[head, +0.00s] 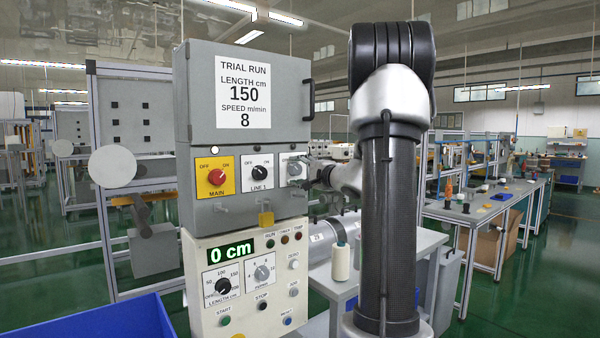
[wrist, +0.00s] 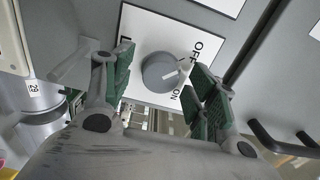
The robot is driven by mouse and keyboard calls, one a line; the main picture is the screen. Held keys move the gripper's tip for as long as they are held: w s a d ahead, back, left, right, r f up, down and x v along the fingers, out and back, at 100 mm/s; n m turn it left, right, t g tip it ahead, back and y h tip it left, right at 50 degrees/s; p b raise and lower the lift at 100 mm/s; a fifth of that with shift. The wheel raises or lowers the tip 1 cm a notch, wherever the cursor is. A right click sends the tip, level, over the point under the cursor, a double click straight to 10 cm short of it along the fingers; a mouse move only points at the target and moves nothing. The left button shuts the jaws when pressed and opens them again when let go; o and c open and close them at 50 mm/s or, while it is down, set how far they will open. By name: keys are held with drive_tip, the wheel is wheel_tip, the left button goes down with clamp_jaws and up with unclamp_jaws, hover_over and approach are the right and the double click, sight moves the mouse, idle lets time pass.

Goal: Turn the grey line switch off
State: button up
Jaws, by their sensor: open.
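The grey line switch (wrist: 160,72) is a round grey knob on a white plate marked OFF and ON in the wrist view. A white mark on it points to the picture's right, between the two words; I cannot tell which setting it is at. In the head view the switch (head: 294,169) is on the rightmost plate of the cabinet row, partly covered by my gripper (head: 318,172). In the wrist view my gripper (wrist: 162,84) is open, with a green-padded finger on each side of the knob. I see no clear contact.
The red MAIN switch (head: 217,177) and black LINE 1 switch (head: 260,173) are to the left in the row. A yellow padlock (head: 266,219) hangs below. The control panel (head: 205,250) shows 0 cm. A black door handle (head: 308,100) juts from the cabinet's right side.

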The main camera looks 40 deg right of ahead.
drive_tip(key=s, duration=1.2)
drive_tip(key=shift+d, duration=0.2)
